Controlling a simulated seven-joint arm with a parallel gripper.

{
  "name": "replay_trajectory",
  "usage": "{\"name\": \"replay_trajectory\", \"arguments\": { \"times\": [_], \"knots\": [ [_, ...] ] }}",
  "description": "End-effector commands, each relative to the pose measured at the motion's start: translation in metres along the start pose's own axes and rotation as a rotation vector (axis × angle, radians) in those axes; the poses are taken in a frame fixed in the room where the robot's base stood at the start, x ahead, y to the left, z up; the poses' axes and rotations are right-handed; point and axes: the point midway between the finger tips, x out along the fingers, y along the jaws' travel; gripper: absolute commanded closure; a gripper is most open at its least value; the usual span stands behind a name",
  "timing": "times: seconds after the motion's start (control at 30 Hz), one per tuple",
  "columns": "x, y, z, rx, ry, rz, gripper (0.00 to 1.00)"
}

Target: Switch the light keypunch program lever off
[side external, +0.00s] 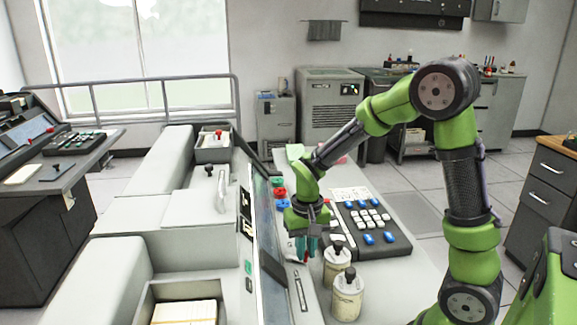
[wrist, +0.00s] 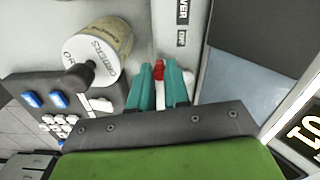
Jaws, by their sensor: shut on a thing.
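The light keypunch (side external: 165,225) is the long pale machine across the left and middle of the side view. My gripper (side external: 304,250) points down at its desk, just right of its dark sloped panel. In the wrist view my gripper (wrist: 160,82) has its teal fingers closed around a small red piece (wrist: 159,70). This looks like the tip of the program lever; its shaft is mostly hidden by the fingers.
Two cream jars with black knobs (side external: 337,262) (side external: 347,298) stand close right of my gripper; one shows in the wrist view (wrist: 105,45). A dark keyboard (side external: 370,228) with blue and white keys lies behind them. A dark keypunch (side external: 60,190) stands far left.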

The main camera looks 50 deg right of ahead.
Motion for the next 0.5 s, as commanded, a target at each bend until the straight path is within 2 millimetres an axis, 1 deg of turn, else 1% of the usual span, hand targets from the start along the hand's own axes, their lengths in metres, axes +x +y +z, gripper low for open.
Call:
{"name": "replay_trajectory", "arguments": {
  "times": [0.2,0.23,0.3,0.37,0.4,0.5],
  "knots": [
    [-0.0006,-0.0002,0.0004,0.000,-0.001,-0.001,1.00],
    [-0.0006,-0.0003,0.0004,0.000,-0.001,-0.001,0.79],
    [-0.0005,-0.0003,0.0004,0.000,-0.001,-0.001,0.68],
    [-0.0004,-0.0004,0.0004,-0.001,-0.001,-0.001,0.59],
    [-0.0004,-0.0004,0.0004,-0.001,-0.001,-0.001,0.58],
    [-0.0002,-0.0004,0.0004,-0.002,-0.001,-0.001,0.58]
  ]
}}
